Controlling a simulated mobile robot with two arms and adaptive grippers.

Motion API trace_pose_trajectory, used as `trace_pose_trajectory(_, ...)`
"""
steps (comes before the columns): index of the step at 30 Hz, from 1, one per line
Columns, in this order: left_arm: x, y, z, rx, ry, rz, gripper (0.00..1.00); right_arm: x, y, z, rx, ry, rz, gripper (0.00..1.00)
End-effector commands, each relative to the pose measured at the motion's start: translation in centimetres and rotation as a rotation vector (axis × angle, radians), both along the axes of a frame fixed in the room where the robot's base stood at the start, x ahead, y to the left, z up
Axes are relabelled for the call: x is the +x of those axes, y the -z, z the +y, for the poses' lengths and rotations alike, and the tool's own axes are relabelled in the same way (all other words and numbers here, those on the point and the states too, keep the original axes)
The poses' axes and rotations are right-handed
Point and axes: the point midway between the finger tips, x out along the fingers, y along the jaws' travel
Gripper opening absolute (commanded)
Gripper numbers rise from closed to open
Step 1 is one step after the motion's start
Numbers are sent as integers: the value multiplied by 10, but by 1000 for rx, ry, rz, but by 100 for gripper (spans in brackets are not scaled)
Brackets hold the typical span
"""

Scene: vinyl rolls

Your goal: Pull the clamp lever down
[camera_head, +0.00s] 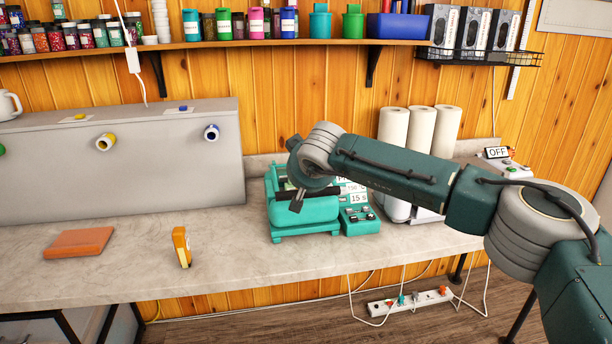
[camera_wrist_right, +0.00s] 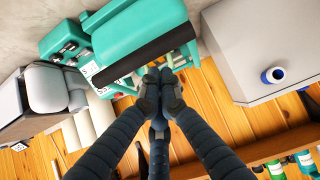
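A teal press machine (camera_head: 305,215) stands on the counter, with a long black clamp lever bar (camera_head: 322,191) across its front. In the right wrist view the teal body (camera_wrist_right: 135,28) and the thick black bar (camera_wrist_right: 145,55) lie just beyond my fingertips. My right gripper (camera_head: 297,203) is at the left part of the bar. In the right wrist view its fingers (camera_wrist_right: 160,74) are together with nothing seen between them. The fingertips are close to the bar's edge; I cannot tell whether they touch. My arm hides part of the machine's top. My left gripper is not in view.
A control box (camera_head: 360,221) sits at the machine's right, with white rolls (camera_head: 393,128) behind. A grey box (camera_head: 120,165) with roll holders stands left. A yellow tool (camera_head: 181,247) and an orange block (camera_head: 78,242) lie on the counter (camera_head: 225,265). A shelf (camera_head: 200,44) runs above.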

Motion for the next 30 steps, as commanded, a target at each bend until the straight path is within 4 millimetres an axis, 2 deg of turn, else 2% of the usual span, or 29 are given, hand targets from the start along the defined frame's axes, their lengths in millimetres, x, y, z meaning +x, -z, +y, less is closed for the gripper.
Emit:
trace_pose_trajectory(7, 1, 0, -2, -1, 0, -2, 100, -38, -34, -8, 0, -2, -3, 0)
trace_pose_trajectory(13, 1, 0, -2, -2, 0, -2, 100, -62, -53, -13, 2, 0, -1, 0)
trace_pose_trajectory(20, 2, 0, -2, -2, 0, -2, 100, -71, -59, -14, -1, 1, 0, 0)
trace_pose_trajectory(28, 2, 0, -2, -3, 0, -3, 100, -71, -59, -14, 1, 0, 1, 0)
trace_pose_trajectory(30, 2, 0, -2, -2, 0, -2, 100, -74, -54, -8, 18, -8, 14, 0)
